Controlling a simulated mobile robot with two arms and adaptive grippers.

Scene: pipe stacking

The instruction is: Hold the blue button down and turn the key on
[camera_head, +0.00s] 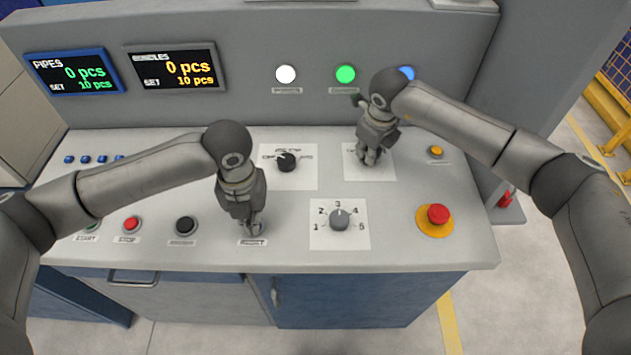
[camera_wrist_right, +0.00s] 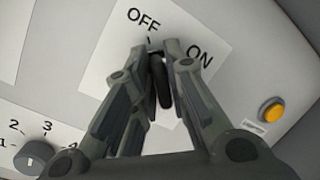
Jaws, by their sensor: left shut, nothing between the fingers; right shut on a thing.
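My left gripper (camera_head: 252,226) is shut and empty, pointing down with its fingertips at the labelled spot at the desk's front edge. It hides the button there, so I cannot see the button's colour or how far it is pressed. My right gripper (camera_head: 369,157) is shut on the dark key (camera_wrist_right: 161,82) in the OFF/ON plate (camera_head: 384,171). In the right wrist view, the fingers (camera_wrist_right: 165,62) stand on both sides of the key. The key's upper end points toward the OFF lettering; ON is to the right.
A selector knob (camera_head: 287,162) sits left of the key plate. A numbered dial (camera_head: 339,219), a red emergency button (camera_head: 438,214) and a yellow button (camera_head: 436,151) are nearby. Black (camera_head: 186,226) and red (camera_head: 131,224) buttons lie left of my left gripper. A blue lamp (camera_head: 407,73) is partly covered by my right arm.

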